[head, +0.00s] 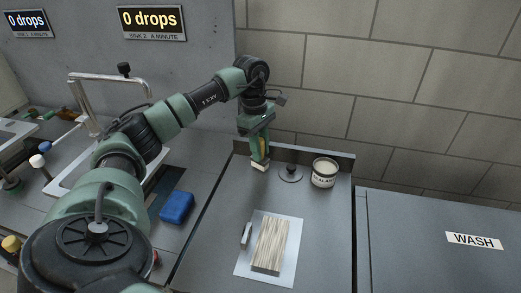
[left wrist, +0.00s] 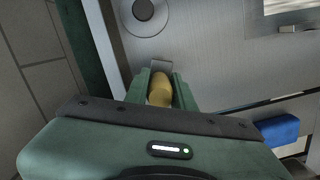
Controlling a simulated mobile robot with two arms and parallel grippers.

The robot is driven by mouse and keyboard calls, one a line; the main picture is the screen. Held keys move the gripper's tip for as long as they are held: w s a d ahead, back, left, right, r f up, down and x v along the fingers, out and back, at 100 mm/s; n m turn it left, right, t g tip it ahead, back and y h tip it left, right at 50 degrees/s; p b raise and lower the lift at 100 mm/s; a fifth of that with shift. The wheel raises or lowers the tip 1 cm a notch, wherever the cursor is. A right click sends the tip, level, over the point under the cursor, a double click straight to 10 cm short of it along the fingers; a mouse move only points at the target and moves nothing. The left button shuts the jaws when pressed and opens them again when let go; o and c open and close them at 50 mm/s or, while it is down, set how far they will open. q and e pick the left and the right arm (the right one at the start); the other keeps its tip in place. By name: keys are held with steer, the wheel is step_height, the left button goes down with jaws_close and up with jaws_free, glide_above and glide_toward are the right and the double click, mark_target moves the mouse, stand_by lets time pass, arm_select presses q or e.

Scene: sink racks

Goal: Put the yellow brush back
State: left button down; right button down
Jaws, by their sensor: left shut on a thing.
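My left gripper (head: 259,155) is over the back left of the grey counter section, near its raised back edge. In the left wrist view its fingers (left wrist: 160,88) are shut around the yellow brush (left wrist: 160,92), whose rounded handle shows between them. In the head view the fingers hide most of the brush, and a pale end (head: 259,168) shows below them. I cannot tell whether that end touches the counter. My right gripper is in neither view.
A pale slatted block lies on a white sheet (head: 287,220) in front.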

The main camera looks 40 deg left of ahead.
arm_select(q)
steer(key=shift+f, duration=0.4)
steer(key=shift+f, duration=0.1)
steer(key=c, duration=1.4)
jaws_free()
steer(key=shift+o, duration=1.1)
steer(key=shift+r, duration=0.65)
steer(key=r, duration=0.3)
steer(key=a+r, duration=0.1)
steer(key=r, duration=0.3)
steer(key=r+b, duration=0.1)
steer(key=r, duration=0.3)
steer(key=shift+s+a, duration=0.1)
steer(key=shift+a, duration=0.15)
